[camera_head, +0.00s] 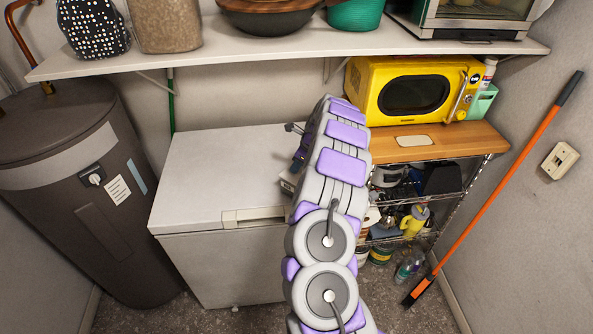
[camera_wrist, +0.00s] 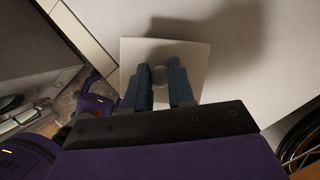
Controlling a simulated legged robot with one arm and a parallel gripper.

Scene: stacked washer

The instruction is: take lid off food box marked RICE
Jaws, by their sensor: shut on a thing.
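In the wrist view, a pale square lid (camera_wrist: 138,48) with a small round knob (camera_wrist: 160,76) lies in front of my gripper (camera_wrist: 160,80). The two blue-grey fingers are shut on the knob, one on each side. I cannot tell whether the lid sits on a box or is apart from it, because it covers what is below. No RICE marking can be read. In the head view, my arm hides most of this spot. A small pale piece (camera_head: 288,187) shows beside the arm over the white chest freezer (camera_head: 215,180); I cannot tell what it is.
The freezer top is clear on its left. A dark water heater (camera_head: 75,180) stands left. A yellow microwave (camera_head: 365,90) sits on a wooden-topped rack (camera_head: 455,140) at right. A white shelf (camera_head: 230,50) hangs above. An orange-handled broom (camera_head: 500,180) leans on the right wall.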

